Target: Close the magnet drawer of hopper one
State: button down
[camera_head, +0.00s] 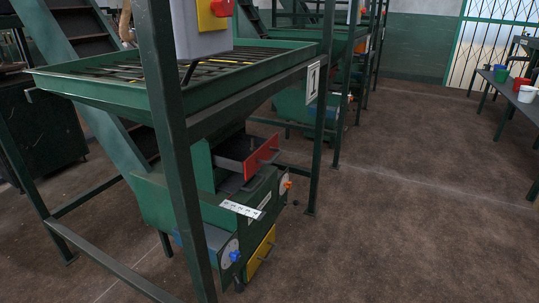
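Hopper one is the green metal frame and tray (245,75) with a white "1" sign (313,81) on its right post. Below it, a drawer with a red front (262,157) stands pulled out of the green housing (200,165). Its dark handle faces right, and its grey side wall shows. I take it to be the magnet drawer. A yellow panel (261,250) with a handle sits lower on the same machine. My gripper is not in view.
Dark green posts (176,150) stand in front of and beside the machine. A blue knob (234,256) and an orange knob (288,184) stick out from it. Another hopper (310,105) stands behind. A table with buckets (525,93) is at the right. The brown floor (410,210) between is clear.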

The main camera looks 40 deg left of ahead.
aim_at(234, 153)
jog(key=u, duration=1.6)
jog(key=i, duration=0.05)
